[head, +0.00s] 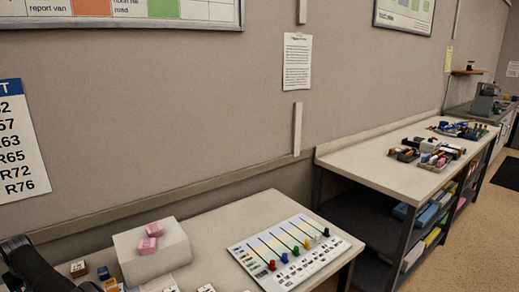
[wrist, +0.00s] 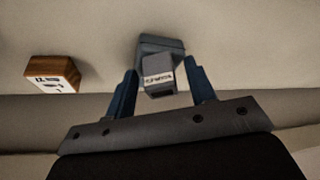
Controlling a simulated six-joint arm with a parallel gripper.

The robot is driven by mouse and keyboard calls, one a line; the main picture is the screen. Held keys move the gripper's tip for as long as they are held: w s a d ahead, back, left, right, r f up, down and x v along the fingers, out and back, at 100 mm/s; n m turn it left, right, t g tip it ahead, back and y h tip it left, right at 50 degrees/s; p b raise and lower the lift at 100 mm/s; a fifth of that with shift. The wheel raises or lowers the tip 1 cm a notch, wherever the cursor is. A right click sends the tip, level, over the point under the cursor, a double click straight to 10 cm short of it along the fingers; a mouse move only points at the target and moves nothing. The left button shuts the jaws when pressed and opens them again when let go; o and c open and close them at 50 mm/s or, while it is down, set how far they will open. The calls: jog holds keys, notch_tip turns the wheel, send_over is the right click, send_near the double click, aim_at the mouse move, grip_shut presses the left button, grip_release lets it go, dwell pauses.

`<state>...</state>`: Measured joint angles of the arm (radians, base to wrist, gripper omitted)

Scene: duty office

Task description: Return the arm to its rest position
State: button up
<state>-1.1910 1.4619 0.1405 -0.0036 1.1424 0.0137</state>
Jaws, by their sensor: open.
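My gripper (wrist: 161,68) shows in the wrist view with its two blue fingers apart. A grey block with a white label (wrist: 158,78) appears between and just beyond the fingertips, with clear gaps on both sides. I cannot tell how deep it sits between them. A brown block with a white labelled face (wrist: 52,75) lies to the left of the fingers. In the head view, part of my dark arm shows at the lower left corner; the gripper itself is out of that view.
A white box (head: 152,252) with two pink blocks (head: 150,237) on top stands on the near table. A board with coloured pegs (head: 289,251) lies to its right. Small labelled blocks (head: 79,268) sit left of the box. A second table (head: 385,180) with filled trays stands farther right.

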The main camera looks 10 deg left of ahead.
jog(key=v, duration=1.2)
jog(key=x, duration=1.2)
jog(key=shift+f, duration=0.3)
notch_tip(320, 180, up, 5)
jog(key=shift+w+d+r, duration=0.1)
jog(key=shift+w+d, duration=0.05)
jog(key=shift+w+d+r, duration=0.3)
jog(key=shift+w+d, duration=0.05)
jog(key=shift+d, duration=0.15)
jog(key=w+d+r, duration=0.6)
jog(key=d, duration=0.2)
jog(key=w+d+f+m, duration=0.1)
jog(key=d+m, duration=0.1)
jog(key=d, duration=0.5)
jog(key=w+d+f+m+t+h, duration=0.1)
jog(key=d+f+m, duration=0.1)
jog(key=d, duration=0.5)
jog(key=shift+m+t, duration=0.3)
jog(key=shift+m, duration=0.1)
jog(key=shift+w, duration=0.1)
